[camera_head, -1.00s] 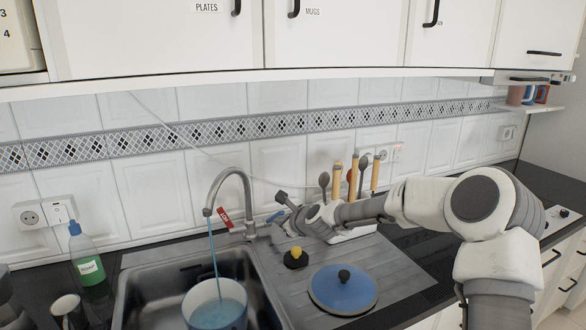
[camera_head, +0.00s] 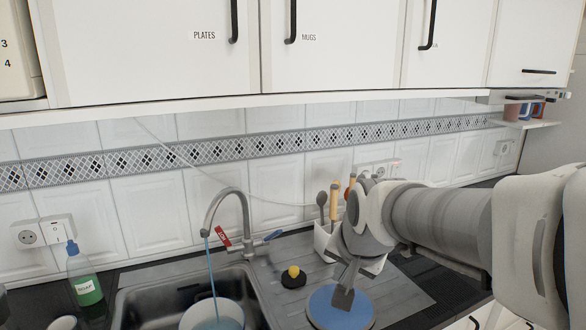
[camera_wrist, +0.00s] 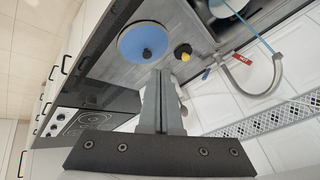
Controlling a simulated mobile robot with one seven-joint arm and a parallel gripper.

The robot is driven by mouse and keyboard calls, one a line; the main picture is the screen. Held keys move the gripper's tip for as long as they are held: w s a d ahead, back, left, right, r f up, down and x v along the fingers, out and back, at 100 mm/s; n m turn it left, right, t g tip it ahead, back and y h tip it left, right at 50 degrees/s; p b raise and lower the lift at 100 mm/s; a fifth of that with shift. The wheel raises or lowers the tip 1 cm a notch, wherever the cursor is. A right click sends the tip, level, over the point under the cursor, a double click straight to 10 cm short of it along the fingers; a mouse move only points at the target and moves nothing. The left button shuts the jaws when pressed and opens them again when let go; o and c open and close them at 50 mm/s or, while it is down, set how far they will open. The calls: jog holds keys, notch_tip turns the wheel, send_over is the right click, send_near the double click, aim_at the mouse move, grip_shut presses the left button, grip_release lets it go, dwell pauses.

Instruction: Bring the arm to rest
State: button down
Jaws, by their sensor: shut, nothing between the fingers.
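My gripper (camera_head: 347,288) is shut and empty. In the head view it points down above the blue lid (camera_head: 326,312) on the drainboard, in front of the utensil holder (camera_head: 325,238), partly hiding both. In the wrist view my gripper (camera_wrist: 160,80) shows its fingers together, with the blue lid (camera_wrist: 135,38) beyond the tips. My arm reaches in from the right of the head view.
Water runs from the tap (camera_head: 247,215) into a pot (camera_head: 225,312) in the sink (camera_head: 130,312). A black and yellow scrubber (camera_head: 293,280) sits on the drainboard. A green soap bottle (camera_head: 88,285) stands left. Wall cabinets (camera_head: 330,60) overhang the counter. A hob (camera_wrist: 85,122) shows in the wrist view.

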jog(key=s+d+n, duration=0.2)
jog(key=s, duration=0.6)
jog(key=s+d+n, duration=0.2)
jog(key=s+n, duration=0.1)
jog(key=s, duration=0.5)
jog(key=shift+s+d+n+g+h, duration=0.3)
jog(key=shift+s+d+g, duration=0.1)
